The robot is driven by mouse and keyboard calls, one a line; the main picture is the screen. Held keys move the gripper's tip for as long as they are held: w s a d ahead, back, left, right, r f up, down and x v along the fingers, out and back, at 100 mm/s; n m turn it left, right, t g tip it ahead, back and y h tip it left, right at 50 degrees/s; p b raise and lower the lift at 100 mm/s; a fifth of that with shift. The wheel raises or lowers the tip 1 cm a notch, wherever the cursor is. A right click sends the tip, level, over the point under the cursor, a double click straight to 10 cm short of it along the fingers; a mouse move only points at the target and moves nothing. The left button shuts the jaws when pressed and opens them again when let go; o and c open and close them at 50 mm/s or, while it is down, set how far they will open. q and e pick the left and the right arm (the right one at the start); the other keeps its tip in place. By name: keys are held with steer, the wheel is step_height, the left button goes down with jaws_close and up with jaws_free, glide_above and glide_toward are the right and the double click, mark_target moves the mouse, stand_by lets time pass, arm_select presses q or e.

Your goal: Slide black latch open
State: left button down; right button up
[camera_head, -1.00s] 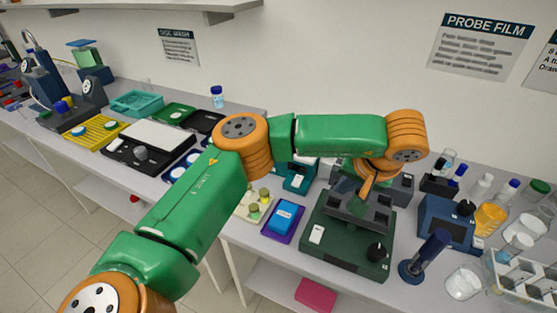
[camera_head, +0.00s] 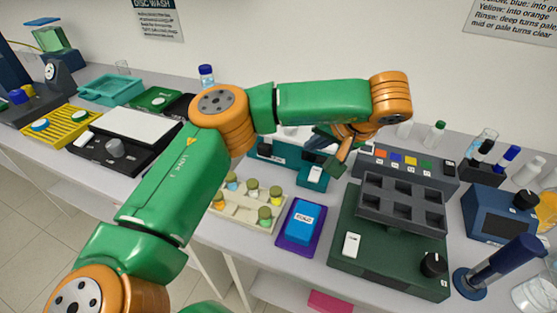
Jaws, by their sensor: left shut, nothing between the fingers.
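My left gripper (camera_head: 335,164) is shut and empty. It points down beside the teal device (camera_head: 266,150), at the left end of a grey rig (camera_head: 376,169) with a row of coloured squares. A small black piece (camera_head: 448,170) with a pale mark sits at the rig's right end; I cannot tell whether it is the black latch. No other latch is clear, and my left wrist and gripper hide part of the teal device. My right gripper is not in view.
A dark green device (camera_head: 345,270) with a grey compartment tray (camera_head: 400,206) stands in front of the rig. A blue box (camera_head: 302,221) on a purple mat and a cream rack (camera_head: 240,212) of vials lie left of it. Bottles and a blue instrument (camera_head: 493,222) crowd the right.

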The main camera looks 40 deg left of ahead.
mark_target(265, 150)
arm_select(q)
steer(key=p+x, duration=0.2)
steer(key=x, duration=0.8)
steer(key=shift+a+r, duration=0.2)
steer(key=a, duration=0.1)
steer(key=a+p, duration=0.2)
steer(key=shift+s+a+f, duration=0.15)
steer(key=shift+s+f, duration=0.05)
steer(key=shift+f, duration=0.1)
steer(key=shift+s+a+f, duration=0.15)
steer(key=shift+a, duration=0.35)
